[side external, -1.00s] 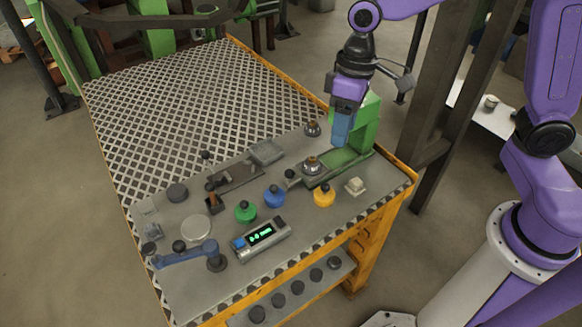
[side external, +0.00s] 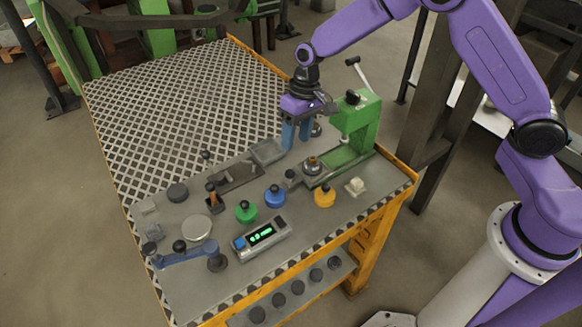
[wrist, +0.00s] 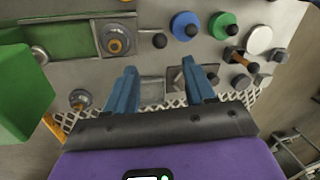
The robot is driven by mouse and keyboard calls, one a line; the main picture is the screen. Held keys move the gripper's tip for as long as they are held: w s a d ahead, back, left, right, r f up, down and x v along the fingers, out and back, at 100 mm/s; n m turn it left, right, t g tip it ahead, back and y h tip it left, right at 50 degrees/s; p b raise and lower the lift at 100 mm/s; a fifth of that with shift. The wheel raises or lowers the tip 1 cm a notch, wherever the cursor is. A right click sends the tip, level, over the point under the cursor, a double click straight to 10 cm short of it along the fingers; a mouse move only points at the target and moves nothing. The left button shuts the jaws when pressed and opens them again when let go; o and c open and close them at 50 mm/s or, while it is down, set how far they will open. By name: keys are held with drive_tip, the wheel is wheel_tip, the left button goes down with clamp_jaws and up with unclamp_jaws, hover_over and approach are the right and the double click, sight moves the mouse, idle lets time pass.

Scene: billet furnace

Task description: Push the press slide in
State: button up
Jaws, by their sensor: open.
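The green press (side external: 358,122) stands at the table's back right, its lever raised. The press slide (side external: 317,177) is a grey plate extending left from the green bed (side external: 342,157); it carries a round metal piece and has a black knob (side external: 290,174) at its outer end. The slide (wrist: 98,46) and its knob (wrist: 160,40) also show in the wrist view. My gripper (side external: 297,138) is open and empty, pointing down above the table behind the knob, apart from the slide. In the wrist view, the two blue fingertips (wrist: 160,72) are spread below the knob.
Blue (side external: 274,196), green (side external: 245,211) and yellow (side external: 324,196) knobbed discs stand in front. A grey tray (side external: 268,152) lies left of my gripper. Another round metal piece (side external: 316,130) is close behind a finger. The perforated left area (side external: 175,110) is clear.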

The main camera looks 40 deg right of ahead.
sight(291, 170)
drive_tip(key=f, duration=0.3)
drive_tip(key=a+f, duration=0.1)
drive_tip(key=f, duration=0.2)
drive_tip(key=a+f, duration=0.1)
drive_tip(key=f, duration=0.3)
drive_tip(key=shift+s, duration=0.15)
